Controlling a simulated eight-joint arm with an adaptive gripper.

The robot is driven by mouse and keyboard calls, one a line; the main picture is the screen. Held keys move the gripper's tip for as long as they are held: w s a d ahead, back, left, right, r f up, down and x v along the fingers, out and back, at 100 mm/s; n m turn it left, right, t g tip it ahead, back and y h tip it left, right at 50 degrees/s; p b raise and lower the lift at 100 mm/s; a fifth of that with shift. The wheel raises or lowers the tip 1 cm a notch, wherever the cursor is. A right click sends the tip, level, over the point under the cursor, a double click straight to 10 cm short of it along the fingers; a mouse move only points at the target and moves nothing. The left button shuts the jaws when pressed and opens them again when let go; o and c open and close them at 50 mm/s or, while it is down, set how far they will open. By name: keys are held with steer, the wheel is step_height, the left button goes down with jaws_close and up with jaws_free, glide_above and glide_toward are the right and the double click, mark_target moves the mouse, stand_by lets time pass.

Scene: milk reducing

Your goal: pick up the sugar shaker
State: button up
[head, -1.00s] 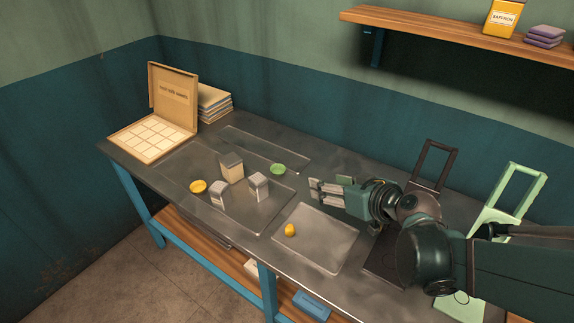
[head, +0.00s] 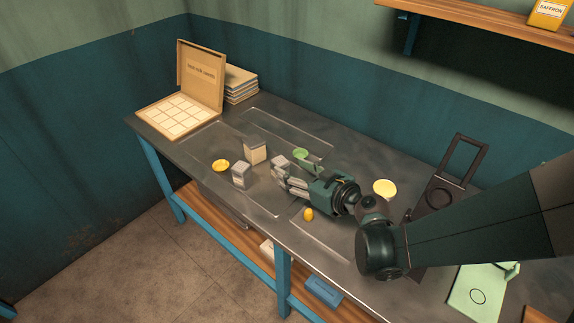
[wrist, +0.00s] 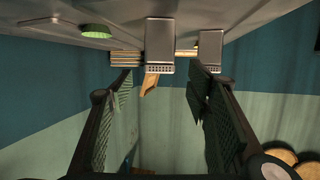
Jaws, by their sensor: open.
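No label is readable, so I cannot tell which is the sugar shaker. My gripper (head: 281,183) is open and reaches left, with its fingertips beside the nearest container. The wrist view is upside down. There, a grey container (wrist: 160,42) with a perforated end lies ahead between my fingers, and a second (wrist: 210,47) is to its right. Nothing is between the finger pads.
A green dish (head: 300,153) lies behind my gripper and a yellow dish (head: 221,165) lies left of the containers. A yellow ball (head: 308,214) is close in front of my gripper. A cream-topped bowl (head: 384,188) stands behind my arm. An open carton (head: 176,117) stands far left.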

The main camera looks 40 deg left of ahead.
mark_target(285, 165)
steer(key=shift+a, duration=0.1)
steer(key=shift+x, duration=1.25)
steer(key=shift+b, duration=0.3)
steer(key=shift+b+x, duration=0.75)
steer(key=shift+x, duration=1.85)
steer(key=shift+w, duration=0.1)
steer(key=shift+c, duration=0.3)
steer(key=c, duration=1)
